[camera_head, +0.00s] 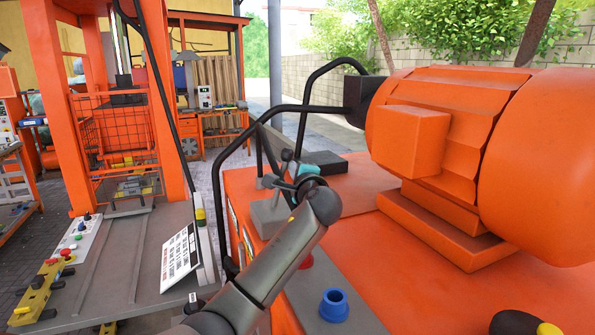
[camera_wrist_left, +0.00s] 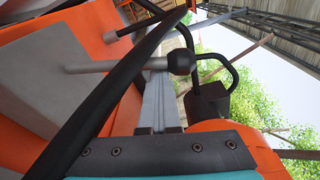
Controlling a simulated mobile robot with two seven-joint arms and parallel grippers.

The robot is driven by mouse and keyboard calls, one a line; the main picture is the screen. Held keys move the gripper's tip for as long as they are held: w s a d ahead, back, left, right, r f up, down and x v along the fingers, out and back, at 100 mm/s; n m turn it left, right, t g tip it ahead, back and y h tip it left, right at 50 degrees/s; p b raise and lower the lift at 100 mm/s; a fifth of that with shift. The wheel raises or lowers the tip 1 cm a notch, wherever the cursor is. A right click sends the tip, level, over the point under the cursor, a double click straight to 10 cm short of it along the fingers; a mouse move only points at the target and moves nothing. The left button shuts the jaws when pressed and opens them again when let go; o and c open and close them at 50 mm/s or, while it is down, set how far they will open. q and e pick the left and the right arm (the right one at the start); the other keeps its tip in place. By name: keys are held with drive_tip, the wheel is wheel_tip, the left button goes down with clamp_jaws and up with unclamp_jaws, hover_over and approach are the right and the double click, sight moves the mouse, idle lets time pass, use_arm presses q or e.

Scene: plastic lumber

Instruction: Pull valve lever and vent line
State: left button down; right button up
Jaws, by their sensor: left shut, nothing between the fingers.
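A grey valve lever with a dark ball knob (camera_wrist_left: 182,62) crosses the left wrist view just beyond my fingertips. In the head view, small levers with dark knobs (camera_head: 286,155) rise above a grey block (camera_head: 266,218) on the orange machine. My left gripper (camera_wrist_left: 158,80) is shut and empty, its tips close to the lever beside the knob. I cannot tell whether they touch. In the head view, my left gripper (camera_head: 290,180) is at the levers, its fingers partly hidden by my wrist. No vent line can be identified clearly.
A black bent bar (camera_head: 217,185) curves past the levers and crosses close in the left wrist view. A big orange motor (camera_head: 440,130) fills the right. A white sign panel (camera_head: 181,256) stands left of my arm.

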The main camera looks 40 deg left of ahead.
use_arm(q)
drive_tip(key=shift+s+a+r+n, duration=0.2)
drive_tip(key=shift+s+a+n, duration=0.2)
drive_tip(key=shift+s+n, duration=0.35)
drive_tip(key=s+a+n+y+b, duration=0.1)
drive_tip(key=s+a+n+b, duration=0.2)
drive_tip(key=s+n, duration=0.2)
drive_tip(key=shift+s+n+t+b, duration=0.3)
drive_tip(key=shift+s+n+b, duration=0.1)
drive_tip(key=shift+n, duration=0.65)
drive_tip(key=shift+f, duration=0.15)
drive_tip(key=r+b+v, duration=0.1)
drive_tip(key=v, duration=1.4)
drive_tip(key=shift+f, duration=0.45)
drive_tip(key=shift+d, duration=0.15)
